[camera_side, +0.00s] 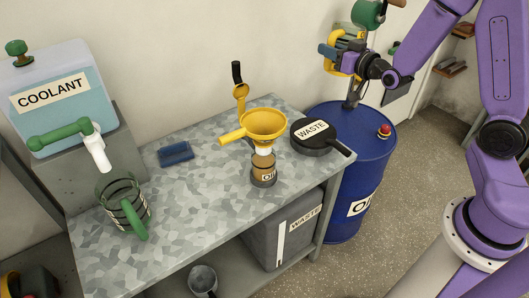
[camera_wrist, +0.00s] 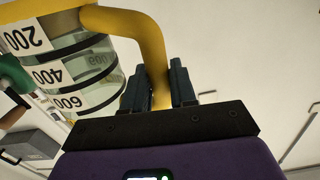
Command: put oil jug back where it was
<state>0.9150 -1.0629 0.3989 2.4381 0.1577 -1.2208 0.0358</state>
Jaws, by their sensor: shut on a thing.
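The oil jug (camera_wrist: 75,60) is a clear measuring jug with dark bands, white labels reading 200, 400 and 600, and a yellow rim and handle (camera_wrist: 155,50). My gripper (camera_wrist: 160,88) is shut on the yellow handle. In the side view, my gripper (camera_side: 340,55) holds the jug up above the blue oil drum (camera_side: 345,200), close to the green pump (camera_side: 368,14). The jug is partly hidden there by my gripper, and whether it touches the pump cannot be told. How much oil is in it is unclear.
A yellow funnel (camera_side: 264,124) sits on a small oil bottle (camera_side: 263,170) on the metal bench (camera_side: 190,210). A black waste pan (camera_side: 310,140), a blue cloth (camera_side: 175,154), a green-handled jug (camera_side: 125,205) and a coolant tank (camera_side: 65,95) stand about. A red knob (camera_side: 384,130) is on the drum.

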